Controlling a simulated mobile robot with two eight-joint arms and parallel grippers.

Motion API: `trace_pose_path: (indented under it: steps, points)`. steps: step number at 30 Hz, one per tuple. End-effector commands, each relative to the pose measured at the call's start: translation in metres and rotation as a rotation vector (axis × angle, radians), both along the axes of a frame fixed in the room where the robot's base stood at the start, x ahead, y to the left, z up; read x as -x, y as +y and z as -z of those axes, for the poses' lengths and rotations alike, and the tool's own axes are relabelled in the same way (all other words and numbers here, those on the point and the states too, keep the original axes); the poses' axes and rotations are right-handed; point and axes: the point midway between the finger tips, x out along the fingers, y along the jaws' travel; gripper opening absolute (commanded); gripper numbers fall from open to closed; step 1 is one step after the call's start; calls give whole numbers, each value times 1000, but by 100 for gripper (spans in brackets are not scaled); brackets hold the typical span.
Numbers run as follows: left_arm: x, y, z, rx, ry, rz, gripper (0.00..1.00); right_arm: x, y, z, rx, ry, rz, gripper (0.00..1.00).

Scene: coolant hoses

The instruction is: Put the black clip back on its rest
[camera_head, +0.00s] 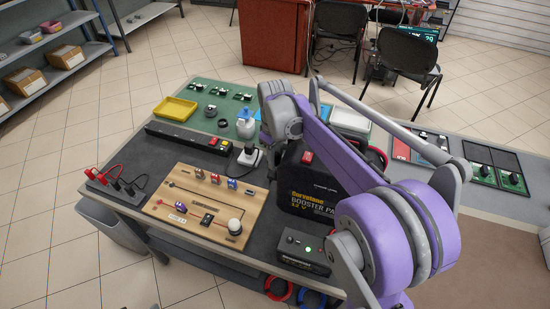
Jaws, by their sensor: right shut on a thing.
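The booster pack (300,195), a black case with yellow lettering, stands on the dark bench mat, partly hidden by my purple right arm. My right gripper (283,120) is at the arm's far end, over the pack's far left edge. It is shut, but its fingertips and what they hold are hidden behind the wrist. I cannot make out the black clip or its rest for sure. A grey block (108,190) at the bench's left end carries a red clip-like part (101,174) and black parts (130,186) with leads. My left gripper is out of view.
A wooden board (195,218) with switches and a white knob lies in front of the pack. A grey box (303,250) with a green light sits at the front edge. A white bottle (246,128) and yellow tray (176,108) are behind. Red and blue rings hang below.

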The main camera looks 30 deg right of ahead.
Motion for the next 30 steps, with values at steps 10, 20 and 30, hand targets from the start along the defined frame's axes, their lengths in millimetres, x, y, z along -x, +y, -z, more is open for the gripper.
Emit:
trace_pose_path:
  steps: [10, 20, 30]
  points:
    - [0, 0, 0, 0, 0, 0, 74, 1, 0, 1, 0, 0, 0, 0]
    - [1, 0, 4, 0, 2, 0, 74, 0, 0, 7, 0, 0, 0, 0]
    - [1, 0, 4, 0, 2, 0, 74, 0, 0, 7, 0, 0, 0, 0]
